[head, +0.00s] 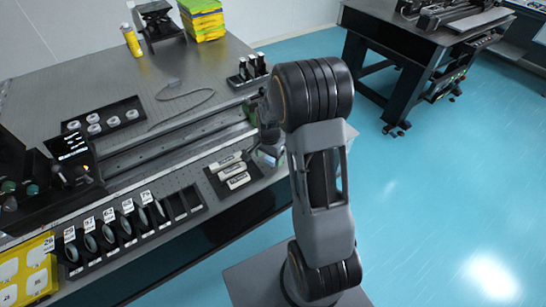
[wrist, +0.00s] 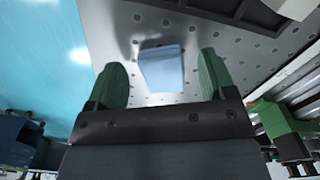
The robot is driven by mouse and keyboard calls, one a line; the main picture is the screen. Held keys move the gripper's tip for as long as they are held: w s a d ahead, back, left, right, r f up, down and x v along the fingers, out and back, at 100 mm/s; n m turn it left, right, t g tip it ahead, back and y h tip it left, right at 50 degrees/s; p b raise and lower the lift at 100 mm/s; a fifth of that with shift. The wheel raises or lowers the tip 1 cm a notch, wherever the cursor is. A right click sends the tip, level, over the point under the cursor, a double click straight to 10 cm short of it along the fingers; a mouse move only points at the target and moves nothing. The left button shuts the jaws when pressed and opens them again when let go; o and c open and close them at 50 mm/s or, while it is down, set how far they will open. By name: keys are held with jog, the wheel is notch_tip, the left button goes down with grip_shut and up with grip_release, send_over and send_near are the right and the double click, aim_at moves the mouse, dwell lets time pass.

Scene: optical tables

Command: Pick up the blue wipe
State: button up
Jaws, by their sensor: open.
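The blue wipe (wrist: 161,68) is a pale blue, roughly rectangular piece lying on the perforated metal tabletop in the wrist view. My gripper (wrist: 162,58) is open, with one green finger on each side of the wipe and a gap to each. The fingers do not touch it; how high they are above the table is hard to tell. In the head view my arm hides most of the gripper, and a small bluish patch beside it at the table's front edge may be the wipe.
On the optical table (head: 60,95) a rack of lens holders (head: 130,225) lines the front edge. A tray with pale blocks (head: 230,173) lies left of my gripper. Blue floor (head: 420,190) is open at the right.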

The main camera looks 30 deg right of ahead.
jog(key=shift+f, duration=0.7)
jog(key=c, duration=1.1)
jog(key=shift+o, duration=0.2)
jog(key=shift+r, duration=0.1)
